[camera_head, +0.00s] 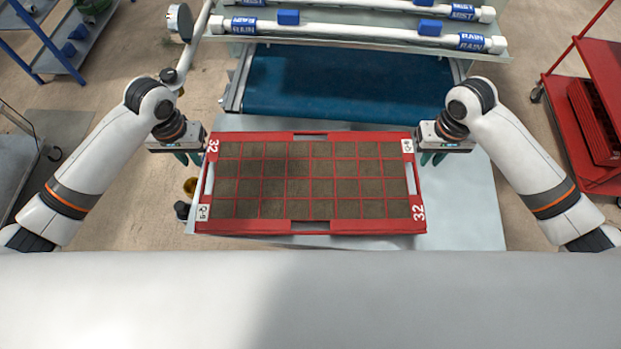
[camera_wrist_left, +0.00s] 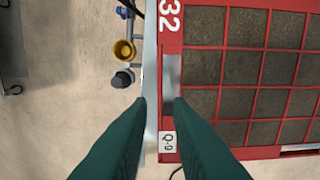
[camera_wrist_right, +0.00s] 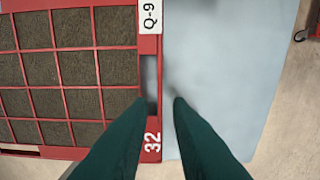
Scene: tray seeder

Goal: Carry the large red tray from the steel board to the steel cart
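The large red tray (camera_head: 350,227), marked 32, lies flat on the pale steel board (camera_head: 470,205), with dark soil in its cells. Slots show in its end rims. My left gripper (camera_head: 188,158) is at the tray's left end; in the left wrist view its open fingers (camera_wrist_left: 160,99) appear either side of the end rim (camera_wrist_left: 165,85). My right gripper (camera_head: 432,158) is at the right end; in the right wrist view its open fingers (camera_wrist_right: 159,99) line up with the rim and slot. I cannot tell whether fingers touch the rim. The steel cart cannot be identified for certain.
A blue conveyor belt (camera_head: 340,85) and white pipes labelled RAIN (camera_head: 350,34) stand behind the board. A red cart (camera_head: 600,120) is at right. A grey metal surface (camera_head: 14,165) is at the left edge, and a blue-framed rack (camera_head: 70,50) behind it. Open floor lies between.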

